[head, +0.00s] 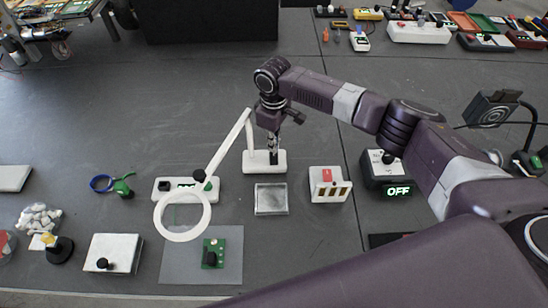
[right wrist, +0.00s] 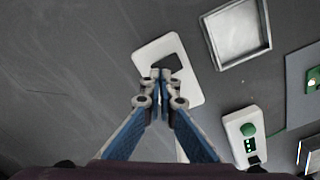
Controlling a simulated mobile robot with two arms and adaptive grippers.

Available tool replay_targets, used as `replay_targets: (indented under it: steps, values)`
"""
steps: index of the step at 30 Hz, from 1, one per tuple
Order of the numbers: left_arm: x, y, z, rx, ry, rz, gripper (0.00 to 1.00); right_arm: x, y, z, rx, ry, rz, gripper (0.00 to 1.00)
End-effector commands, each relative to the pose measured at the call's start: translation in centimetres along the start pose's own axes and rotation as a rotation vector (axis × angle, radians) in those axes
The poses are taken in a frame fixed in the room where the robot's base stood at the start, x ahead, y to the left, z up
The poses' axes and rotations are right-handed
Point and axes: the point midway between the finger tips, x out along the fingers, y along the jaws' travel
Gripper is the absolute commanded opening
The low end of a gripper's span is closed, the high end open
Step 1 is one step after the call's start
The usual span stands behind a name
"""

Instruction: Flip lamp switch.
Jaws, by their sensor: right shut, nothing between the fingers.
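The lamp is a white ring lamp, with its ring (head: 158,213) at the lower left, a jointed white arm and a white base (head: 279,164) near the middle of the head view. In the right wrist view the base (right wrist: 150,52) is a rounded white plate with a dark square patch (right wrist: 171,62), partly hidden by my fingertips. My right gripper (head: 273,160) points down at the base. In the right wrist view its fingertips (right wrist: 160,82) are together and empty, over the plate by the dark patch. I cannot tell whether they touch it. My left gripper is not in view.
A shallow square tray (head: 271,199) lies just in front of the base. A device reading OFF (head: 398,191) stands further right.

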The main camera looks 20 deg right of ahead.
Motion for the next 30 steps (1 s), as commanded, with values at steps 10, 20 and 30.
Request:
replay_targets:
  steps: [10,20,30]
  values:
    - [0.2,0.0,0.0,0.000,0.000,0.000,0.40,0.4,0.0,0.0,0.000,0.000,0.000,0.00]
    - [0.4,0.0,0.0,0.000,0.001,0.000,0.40,0.9,0.0,0.0,0.000,0.000,0.000,0.00]
    - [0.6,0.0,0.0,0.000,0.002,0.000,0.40,1.4,0.0,0.0,0.000,0.000,0.000,0.00]
